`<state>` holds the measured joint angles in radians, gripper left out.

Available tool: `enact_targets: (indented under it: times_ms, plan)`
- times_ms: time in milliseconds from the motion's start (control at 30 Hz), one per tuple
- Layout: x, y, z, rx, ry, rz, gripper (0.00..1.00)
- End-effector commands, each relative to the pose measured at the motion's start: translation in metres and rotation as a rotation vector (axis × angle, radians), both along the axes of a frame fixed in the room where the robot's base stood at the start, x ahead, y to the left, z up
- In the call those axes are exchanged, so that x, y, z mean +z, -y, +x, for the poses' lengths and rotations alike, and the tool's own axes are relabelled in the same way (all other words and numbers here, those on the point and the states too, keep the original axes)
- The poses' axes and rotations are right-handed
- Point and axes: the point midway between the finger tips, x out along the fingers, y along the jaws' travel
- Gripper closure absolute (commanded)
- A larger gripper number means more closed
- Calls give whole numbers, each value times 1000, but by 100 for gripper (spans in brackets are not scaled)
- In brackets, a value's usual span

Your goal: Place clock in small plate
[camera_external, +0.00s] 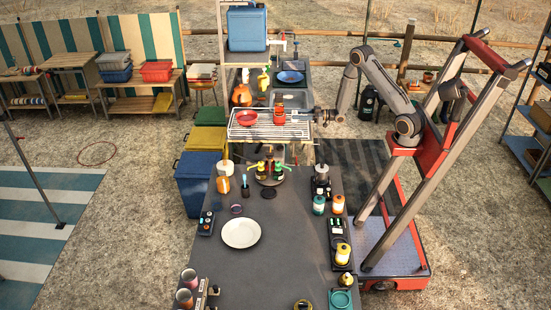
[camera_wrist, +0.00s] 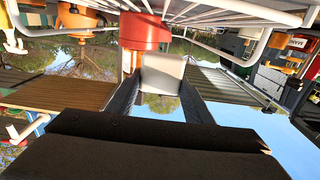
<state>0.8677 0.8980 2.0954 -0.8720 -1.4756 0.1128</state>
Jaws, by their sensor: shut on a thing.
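My gripper (camera_external: 308,116) reaches in from the right over the wire rack (camera_external: 243,131). In the wrist view, it is shut on a pale grey, block-like thing (camera_wrist: 163,72). This may be the clock, but no dial shows. A red cylindrical thing (camera_wrist: 146,32) is just beyond it; it also shows on the rack in the external view (camera_external: 279,115).
The dark table (camera_external: 270,270) has free room around the white plate. Bottles and burners (camera_external: 268,175) stand along its back and right edges. A sink (camera_external: 291,98) and a blue container (camera_external: 247,28) are behind the rack. Bins (camera_external: 197,182) stand at left.

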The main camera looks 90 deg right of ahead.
Motion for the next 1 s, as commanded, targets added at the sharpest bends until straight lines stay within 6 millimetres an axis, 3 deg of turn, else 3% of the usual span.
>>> enact_targets:
  times_ms: [300, 667, 767, 867, 1000]
  plan:
    - [40, 0, 0, 0, 1, -1, 82]
    - [47, -6, 2, 6, 0, 2, 82]
    - [43, -25, 9, 25, 3, 8, 82]
    - [36, -62, 20, 60, 8, 16, 82]
    - [23, -132, 33, 122, 15, 28, 82]
